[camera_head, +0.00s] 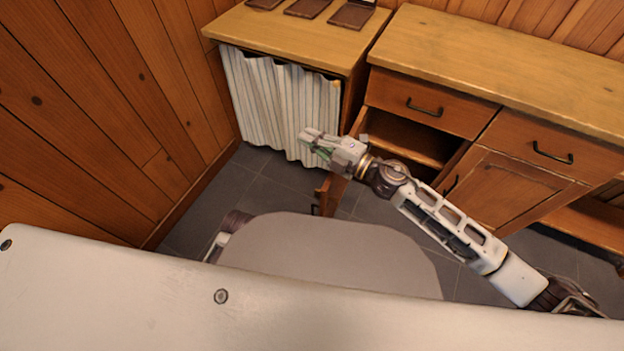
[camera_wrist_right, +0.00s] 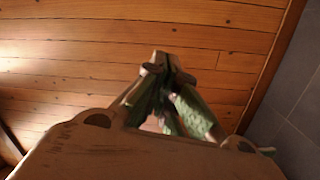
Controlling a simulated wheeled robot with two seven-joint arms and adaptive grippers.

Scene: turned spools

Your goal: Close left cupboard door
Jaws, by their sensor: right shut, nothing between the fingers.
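The left cupboard door (camera_head: 335,192) stands swung out from the wooden cabinet, seen nearly edge-on and partly hidden by my right wrist. Its dark handle (camera_head: 315,210) shows low on the side facing left. The left compartment (camera_head: 405,137) is open, with a shelf board inside. My right gripper (camera_head: 309,139) is shut and empty. It reaches across the door's line, with its fingers left of the door in front of the curtain; I cannot tell whether it touches the door. The fingers also show in the right wrist view (camera_wrist_right: 168,65), against wood planks. My left gripper is not in view.
A pleated white curtain (camera_head: 280,105) hangs under the left counter (camera_head: 290,38). The right cupboard door (camera_head: 510,190) is shut, and the drawer (camera_head: 428,103) above the open compartment is shut. A plank wall (camera_head: 100,120) bounds the left. Grey tiled floor (camera_head: 265,180) is clear there.

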